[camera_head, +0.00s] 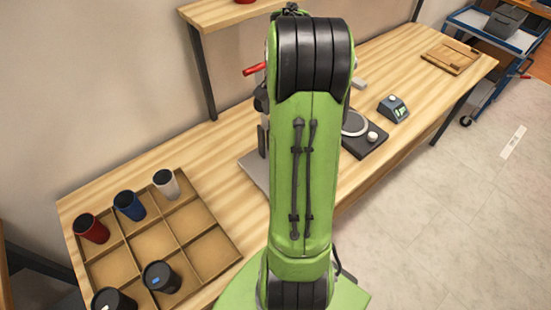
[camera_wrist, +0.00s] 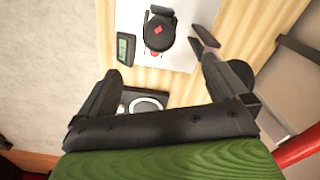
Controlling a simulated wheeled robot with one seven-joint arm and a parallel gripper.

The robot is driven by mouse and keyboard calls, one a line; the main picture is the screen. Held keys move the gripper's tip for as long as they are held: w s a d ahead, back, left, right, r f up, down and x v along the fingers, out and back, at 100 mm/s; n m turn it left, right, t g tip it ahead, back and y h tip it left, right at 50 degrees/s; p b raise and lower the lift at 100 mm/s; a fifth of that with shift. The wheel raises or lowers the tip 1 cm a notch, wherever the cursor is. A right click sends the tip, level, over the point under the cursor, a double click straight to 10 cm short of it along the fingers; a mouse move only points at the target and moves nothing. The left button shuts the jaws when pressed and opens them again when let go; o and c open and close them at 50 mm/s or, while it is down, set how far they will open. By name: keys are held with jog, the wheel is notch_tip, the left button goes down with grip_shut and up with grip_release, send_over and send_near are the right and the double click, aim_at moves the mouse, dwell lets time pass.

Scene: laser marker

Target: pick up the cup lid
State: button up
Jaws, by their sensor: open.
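The round piece is beyond the fingertips, at the top middle. In the head view my green arm hides my gripper. Dark-topped cups stand at the left there: a red cup (camera_head: 91,230), a blue cup (camera_head: 130,206) and a white cup (camera_head: 166,184).
The cups stand in a wooden divided tray (camera_head: 172,228), with two black cups at its front. Some compartments are empty. A black device with a round disc (camera_head: 368,138) and a small display box (camera_head: 394,108) sit right of my arm. A wooden board (camera_head: 452,57) lies farther right.

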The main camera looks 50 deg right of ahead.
jog(key=f, duration=0.5)
jog(key=f+b, duration=0.1)
jog(key=f, duration=0.4)
jog(key=f+b, duration=0.1)
jog(key=f, duration=0.4)
jog(key=shift+s+d+f, duration=0.1)
jog(key=shift+d+f, duration=0.05)
jog(key=shift+d, duration=0.25)
jog(key=c, duration=1.1)
jog(key=shift+o, duration=0.2)
notch_tip(320, 180, up, 10)
jog(key=p, duration=0.1)
